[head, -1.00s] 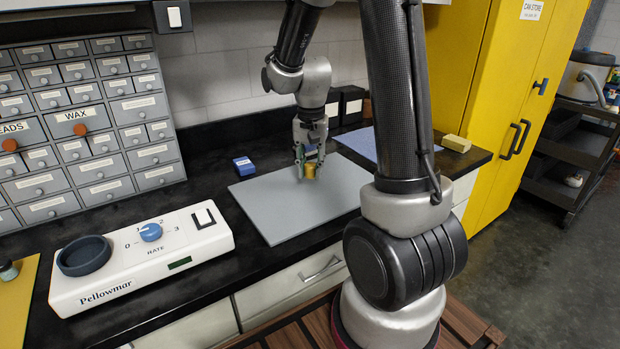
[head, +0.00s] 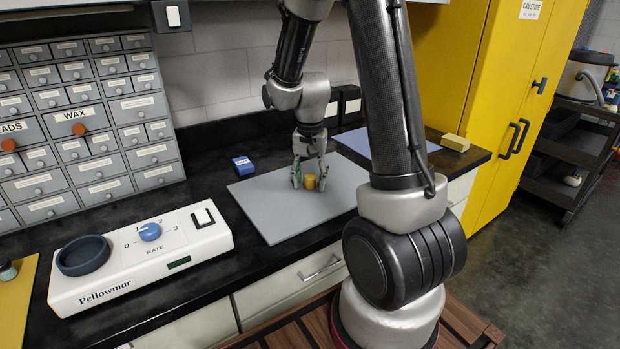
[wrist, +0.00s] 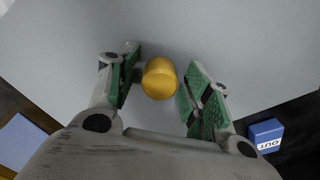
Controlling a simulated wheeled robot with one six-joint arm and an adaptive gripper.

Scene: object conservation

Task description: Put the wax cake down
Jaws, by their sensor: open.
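My gripper (head: 309,181) is open and low over the mat, pointing down. It also shows in the wrist view (wrist: 158,85), with green pads on its fingers.
A white Pellowmar device (head: 150,250) with a dark round dish and blue dial stands left of the mat. A blue box (head: 243,165) sits behind the mat, and a yellow block (head: 455,143) lies at the right. Labelled drawers (head: 85,120) stand at the back left.

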